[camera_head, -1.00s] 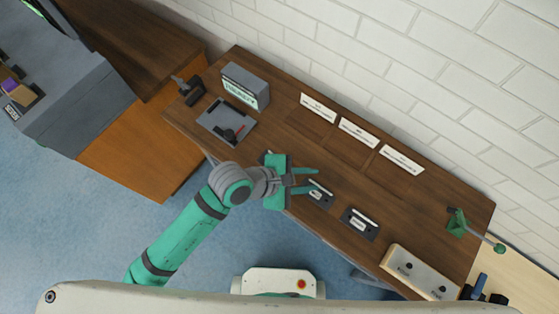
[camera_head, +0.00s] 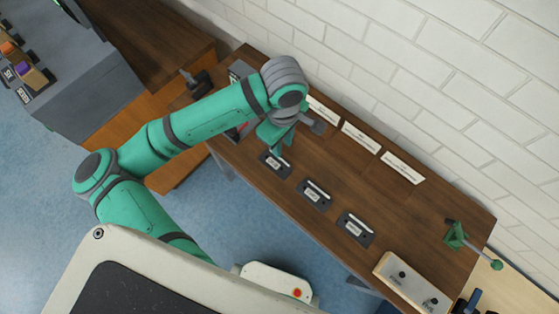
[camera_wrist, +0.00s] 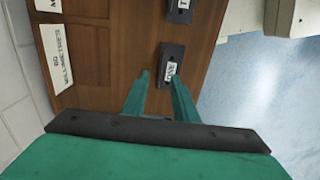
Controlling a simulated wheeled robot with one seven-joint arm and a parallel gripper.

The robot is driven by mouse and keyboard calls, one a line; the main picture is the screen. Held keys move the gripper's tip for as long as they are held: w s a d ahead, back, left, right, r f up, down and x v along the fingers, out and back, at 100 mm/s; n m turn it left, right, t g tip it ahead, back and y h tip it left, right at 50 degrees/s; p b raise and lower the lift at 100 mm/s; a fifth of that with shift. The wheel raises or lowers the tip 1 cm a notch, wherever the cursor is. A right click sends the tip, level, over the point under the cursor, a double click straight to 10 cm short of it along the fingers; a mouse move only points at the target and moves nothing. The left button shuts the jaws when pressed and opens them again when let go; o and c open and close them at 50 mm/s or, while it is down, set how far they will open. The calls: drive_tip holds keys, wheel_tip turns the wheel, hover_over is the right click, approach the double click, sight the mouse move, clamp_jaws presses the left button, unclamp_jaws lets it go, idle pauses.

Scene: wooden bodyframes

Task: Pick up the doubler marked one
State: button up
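Three dark plates with white labels lie in a row on the wooden table: a left one (camera_head: 275,164), a middle one (camera_head: 314,195) and a right one (camera_head: 356,230). The head view labels are too small to read. My gripper (camera_head: 280,154) hangs at the left plate, with its fingers apart. Another plate (camera_wrist: 180,10) is cut off at the top.
White cards (camera_head: 360,138) stand along the wall side of the table. A pale box with knobs (camera_head: 410,283) sits at the right end, near a green clamp-like fixture (camera_head: 456,235). My arm hides much of the table's left end.

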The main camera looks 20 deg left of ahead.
sight(275, 163)
drive_tip(key=shift+a+f, duration=0.15)
drive_tip(key=shift+f, duration=1.75)
drive_tip(key=shift+a+f, duration=0.15)
drive_tip(key=shift+f, duration=1.7)
clamp_jaws()
